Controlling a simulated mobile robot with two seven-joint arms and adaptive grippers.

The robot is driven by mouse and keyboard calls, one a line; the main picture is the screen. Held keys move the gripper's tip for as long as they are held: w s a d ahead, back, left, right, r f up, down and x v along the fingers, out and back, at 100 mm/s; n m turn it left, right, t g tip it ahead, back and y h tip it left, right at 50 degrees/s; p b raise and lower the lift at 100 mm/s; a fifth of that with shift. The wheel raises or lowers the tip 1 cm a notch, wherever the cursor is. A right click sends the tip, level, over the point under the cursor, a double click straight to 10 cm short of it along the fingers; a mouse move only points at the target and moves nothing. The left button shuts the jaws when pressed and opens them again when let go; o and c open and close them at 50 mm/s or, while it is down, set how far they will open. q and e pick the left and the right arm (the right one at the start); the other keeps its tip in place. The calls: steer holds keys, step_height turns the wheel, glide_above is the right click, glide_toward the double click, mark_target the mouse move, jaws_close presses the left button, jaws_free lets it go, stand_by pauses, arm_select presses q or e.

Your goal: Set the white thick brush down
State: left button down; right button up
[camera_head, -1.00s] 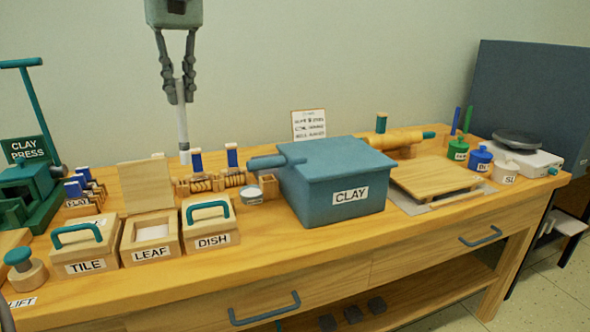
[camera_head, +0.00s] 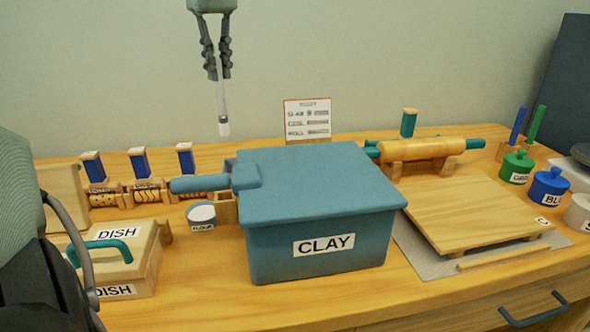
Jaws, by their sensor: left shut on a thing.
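The white thick brush (camera_head: 222,108) hangs upright, its tip pointing down, in front of the back wall. My left gripper (camera_head: 218,76) is shut on its upper end and holds it above the rear of the table, behind and left of the clay box. The brush's lower tip is clear of the table. My right gripper cannot be made out.
The blue CLAY box (camera_head: 320,225) stands mid-table. A DISH box (camera_head: 125,260), a small flour cup (camera_head: 201,216) and patterned rollers (camera_head: 150,192) are at left. A wooden board (camera_head: 475,210), rolling pin (camera_head: 430,149) and green jar (camera_head: 517,167) are at right. A sign (camera_head: 307,120) stands behind.

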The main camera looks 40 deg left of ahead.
arm_select(q)
steer(key=w+d+f, duration=0.7)
steer(key=d+f, duration=0.1)
steer(key=f, duration=0.3)
steer(key=shift+w+d, duration=0.3)
steer(key=shift+w, duration=0.05)
arm_select(e)
steer(key=shift+r, duration=0.45)
arm_select(q)
steer(key=shift+f, duration=0.1)
steer(key=shift+f, duration=0.1)
steer(key=c, duration=1.5)
jaws_free()
arm_select(e)
steer(key=shift+w+r, duration=0.15)
steer(key=shift+r, duration=0.05)
